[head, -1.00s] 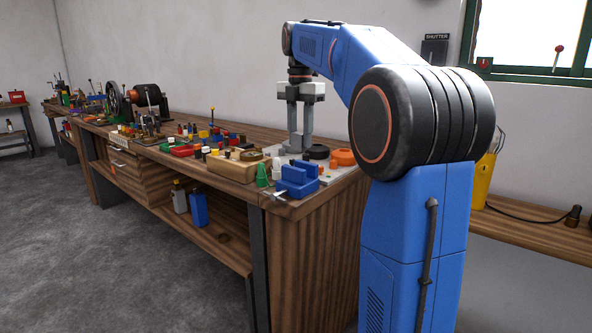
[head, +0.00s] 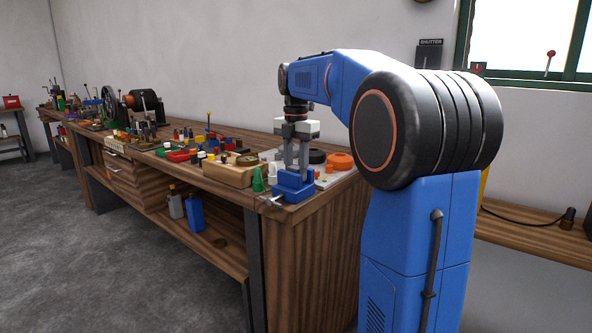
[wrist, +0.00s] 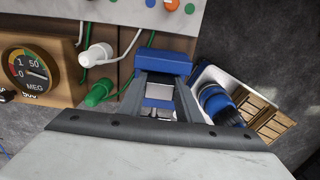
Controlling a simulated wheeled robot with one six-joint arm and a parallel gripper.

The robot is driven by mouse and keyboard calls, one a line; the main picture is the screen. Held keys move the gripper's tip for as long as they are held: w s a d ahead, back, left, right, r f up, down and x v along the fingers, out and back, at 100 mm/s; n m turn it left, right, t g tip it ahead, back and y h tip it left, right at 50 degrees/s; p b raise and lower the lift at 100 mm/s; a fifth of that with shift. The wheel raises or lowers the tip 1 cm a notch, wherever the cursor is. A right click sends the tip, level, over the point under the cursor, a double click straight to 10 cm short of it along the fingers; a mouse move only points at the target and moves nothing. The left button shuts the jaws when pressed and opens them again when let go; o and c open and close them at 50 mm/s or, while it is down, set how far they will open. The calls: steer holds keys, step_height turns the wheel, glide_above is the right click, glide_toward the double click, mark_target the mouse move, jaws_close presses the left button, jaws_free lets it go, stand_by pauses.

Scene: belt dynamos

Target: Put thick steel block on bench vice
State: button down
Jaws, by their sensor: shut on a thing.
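The blue bench vice (head: 293,188) sits at the near right corner of the long wooden bench. It also shows in the wrist view (wrist: 163,62), with a gap between its blue jaws. My gripper (head: 296,168) points down right over the vice, its fingertips down at the jaws. In the wrist view the gripper (wrist: 161,98) is shut on the thick steel block (wrist: 160,91), a silvery piece between the fingers that appears over or in the jaw gap. I cannot tell whether the block touches the vice. The head view hides the block behind the fingers and vice.
A green cone-shaped plug (head: 258,181) and a white one (wrist: 97,55) stand beside the vice. A wooden meter box (wrist: 38,72) is left of them. An orange round part (head: 340,161) and a black one lie behind. The bench's front edge is close.

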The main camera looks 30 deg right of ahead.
mark_target(296, 167)
steer(key=c, duration=1.3)
jaws_free()
steer(key=shift+f, duration=0.1)
step_height(296, 167, up, 12)
steer(key=s+a+f+m+t, duration=0.2)
steer(key=s+a+f+m, duration=0.85)
steer(key=s, duration=0.45)
steer(key=s+a+f+m+t, duration=0.1)
steer(key=s+f+m, duration=0.2)
steer(key=s+f, duration=0.2)
steer(key=s+a+f+m+t, duration=0.1)
steer(key=s+f+m, duration=0.3)
steer(key=f, duration=0.5)
steer(key=s+a+f+m, duration=0.3)
steer(key=s+f+m, duration=0.1)
steer(key=s+f, duration=0.2)
steer(key=shift+s+a+f+m+t, duration=0.15)
steer(key=shift+f+m+t, duration=0.2)
steer(key=shift+f, duration=0.3)
